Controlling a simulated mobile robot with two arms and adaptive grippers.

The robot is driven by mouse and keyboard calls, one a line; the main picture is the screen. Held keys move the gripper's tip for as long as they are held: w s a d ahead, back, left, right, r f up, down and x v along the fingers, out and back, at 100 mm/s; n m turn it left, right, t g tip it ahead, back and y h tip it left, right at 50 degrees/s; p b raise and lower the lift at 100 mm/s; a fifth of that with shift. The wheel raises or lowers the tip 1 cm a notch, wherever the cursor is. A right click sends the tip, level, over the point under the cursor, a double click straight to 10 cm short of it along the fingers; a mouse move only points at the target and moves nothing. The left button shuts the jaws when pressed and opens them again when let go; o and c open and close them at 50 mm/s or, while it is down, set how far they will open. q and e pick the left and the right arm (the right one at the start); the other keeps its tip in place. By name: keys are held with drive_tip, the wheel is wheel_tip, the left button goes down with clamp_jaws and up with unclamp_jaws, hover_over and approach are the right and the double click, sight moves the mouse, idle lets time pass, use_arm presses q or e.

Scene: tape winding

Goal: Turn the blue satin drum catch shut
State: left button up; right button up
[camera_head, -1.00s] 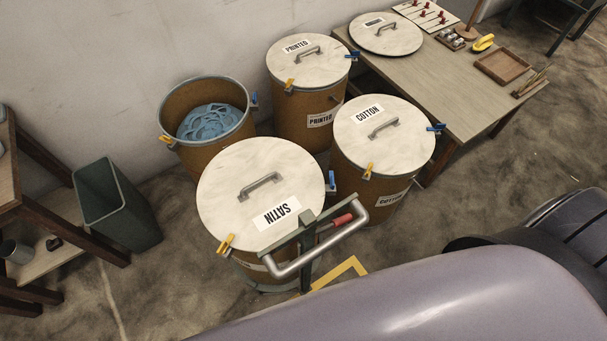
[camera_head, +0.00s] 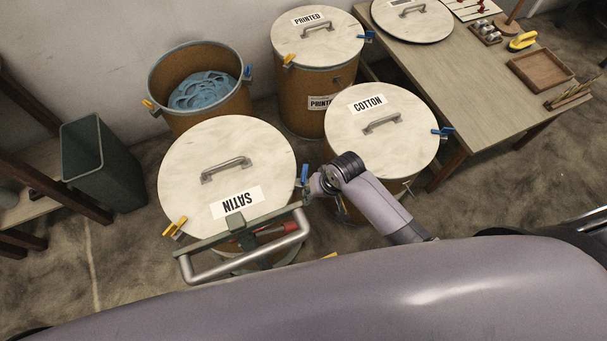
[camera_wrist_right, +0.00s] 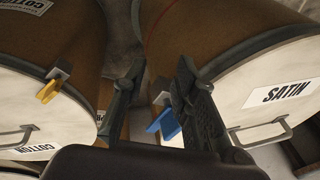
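The satin drum's round pale lid (camera_head: 222,160) carries a SATIN label and a grey handle. Its blue catch (camera_head: 304,175) stands at the lid's right edge, sticking up. Its yellow catch (camera_head: 174,229) is at the lower left edge. My right gripper (camera_head: 318,186) is beside the blue catch, between the satin and cotton drums. In the right wrist view my right gripper (camera_wrist_right: 155,85) is open, and the blue catch (camera_wrist_right: 163,122) shows between its fingers, close to the finger on the right. Contact cannot be told. My left gripper is not in view.
The cotton drum (camera_head: 378,135) stands close on the right, the printed drum (camera_head: 318,42) behind. An open drum with blue ribbon (camera_head: 202,90) is at the back left. A metal push handle (camera_head: 240,268) is in front of the satin drum. A table (camera_head: 475,90) stands right.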

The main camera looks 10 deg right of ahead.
drive_tip(key=w+a+r+m+g+b, duration=0.1)
drive_tip(key=w+a+r, duration=0.15)
drive_tip(key=r, duration=0.35)
drive_tip(key=w+a+r, duration=0.2)
drive_tip(key=w+r, duration=0.1)
drive_tip(key=r, duration=0.3)
drive_tip(key=m+g+h+b, duration=0.1)
drive_tip(key=m+h+b, duration=0.1)
drive_tip(key=h, duration=0.1)
approach(304, 174)
wheel_tip(304, 174, down, 9)
drive_tip(key=shift+d+r, duration=0.1)
drive_tip(key=shift+d, duration=0.05)
clamp_jaws()
idle(0.3)
